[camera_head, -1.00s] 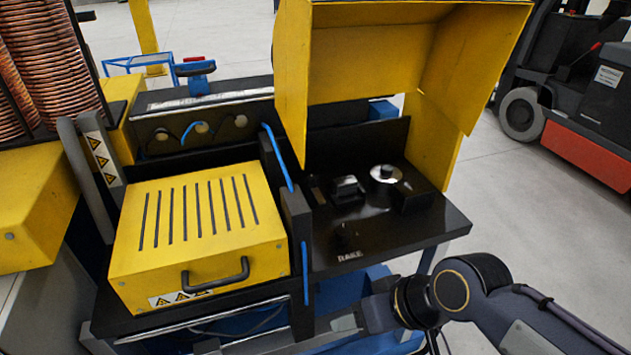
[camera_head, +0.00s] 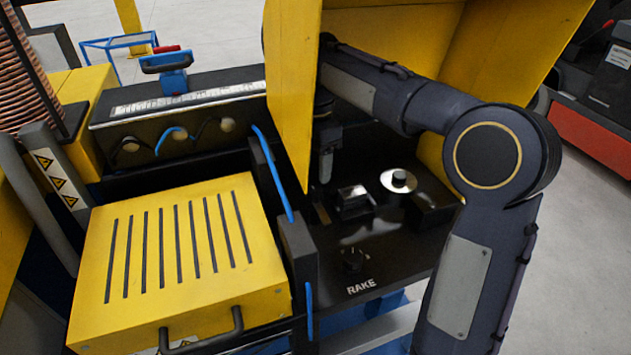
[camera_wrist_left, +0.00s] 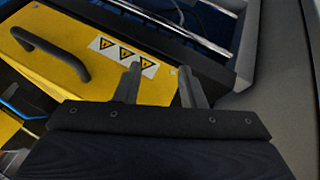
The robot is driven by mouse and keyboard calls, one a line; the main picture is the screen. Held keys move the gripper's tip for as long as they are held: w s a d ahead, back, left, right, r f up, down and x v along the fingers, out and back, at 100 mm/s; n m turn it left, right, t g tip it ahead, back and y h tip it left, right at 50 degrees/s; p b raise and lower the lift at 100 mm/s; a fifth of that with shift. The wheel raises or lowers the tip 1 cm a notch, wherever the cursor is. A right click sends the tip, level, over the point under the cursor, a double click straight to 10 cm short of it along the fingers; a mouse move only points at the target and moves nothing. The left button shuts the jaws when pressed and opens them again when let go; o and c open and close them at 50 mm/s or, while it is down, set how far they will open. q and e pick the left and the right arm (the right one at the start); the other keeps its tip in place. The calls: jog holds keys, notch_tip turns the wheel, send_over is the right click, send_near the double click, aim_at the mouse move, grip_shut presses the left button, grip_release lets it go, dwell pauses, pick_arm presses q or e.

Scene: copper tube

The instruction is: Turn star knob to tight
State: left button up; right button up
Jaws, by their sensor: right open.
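A small dark knob (camera_head: 353,260) stands on the black panel just above the white RAKE lettering. It may be the star knob, but its shape is too dark to tell. My right arm reaches in from the right, under the yellow hood. My right gripper (camera_head: 326,165) points down above the back left of the panel, behind the knob and apart from it, and is open. My left gripper (camera_wrist_left: 160,92) shows only in the left wrist view. Its two fingers are apart with nothing between them, in front of a yellow box face with warning labels.
The yellow hood (camera_head: 288,80) walls the panel's left side. A silver disc with a black knob (camera_head: 398,180) and a black block (camera_head: 352,200) sit on the panel. The slotted yellow box (camera_head: 180,250) with a handle stands left.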

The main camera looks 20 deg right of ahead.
aim_at(315, 191)
notch_tip(315, 191, down, 7)
jog(key=shift+r, duration=0.1)
dwell(0.3)
grip_shut()
